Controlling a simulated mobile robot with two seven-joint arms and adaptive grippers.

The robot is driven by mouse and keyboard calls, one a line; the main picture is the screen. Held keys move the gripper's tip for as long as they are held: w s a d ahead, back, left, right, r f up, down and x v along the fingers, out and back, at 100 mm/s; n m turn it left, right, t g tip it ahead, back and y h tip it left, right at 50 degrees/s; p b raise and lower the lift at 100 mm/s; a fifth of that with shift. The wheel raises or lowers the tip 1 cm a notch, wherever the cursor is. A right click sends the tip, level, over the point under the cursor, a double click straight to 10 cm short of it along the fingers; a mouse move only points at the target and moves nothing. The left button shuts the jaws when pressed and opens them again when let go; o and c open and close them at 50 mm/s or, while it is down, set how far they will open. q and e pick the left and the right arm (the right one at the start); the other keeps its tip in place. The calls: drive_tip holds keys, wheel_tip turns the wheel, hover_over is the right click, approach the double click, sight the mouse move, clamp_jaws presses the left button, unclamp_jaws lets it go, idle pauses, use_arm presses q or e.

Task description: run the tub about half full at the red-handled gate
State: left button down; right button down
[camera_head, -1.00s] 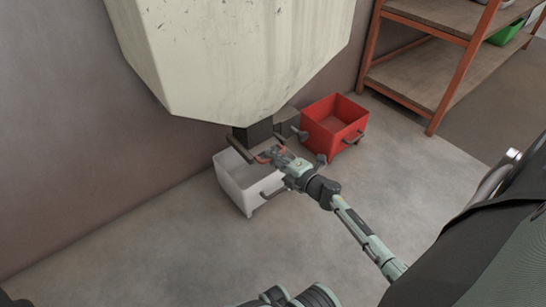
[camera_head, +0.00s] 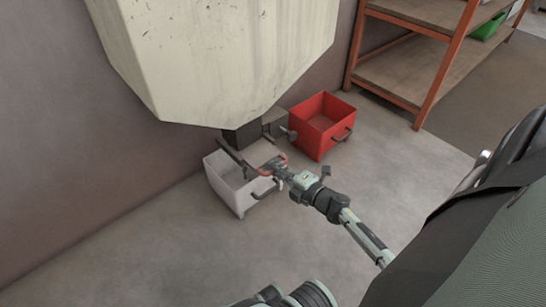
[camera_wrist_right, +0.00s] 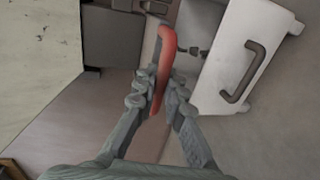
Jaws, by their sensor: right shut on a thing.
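The red gate handle (camera_head: 271,164) is in the jaws of my right gripper (camera_head: 281,171), which is shut on it. The handle also shows red between the fingers in the right wrist view (camera_wrist_right: 165,70). A pale gate plate (camera_head: 259,152) shows between the dark spout (camera_head: 238,139) and the handle. The white tub (camera_head: 232,196) stands on the floor under the spout, its dark handle toward the front; it also shows in the right wrist view (camera_wrist_right: 238,62). I cannot tell how much is in it. My left gripper is not clearly in view.
The pale hopper (camera_head: 215,60) hangs over the spout. A red tub (camera_head: 315,143) stands on the floor to the right of it, close to a second fitting. An orange-framed shelf (camera_head: 400,80) is at the back right. The front floor is clear.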

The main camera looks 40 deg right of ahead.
drive_tip(key=c, duration=1.6)
unclamp_jaws()
drive_tip(key=v, duration=1.2)
drive_tip(key=shift+a+r, duration=0.1)
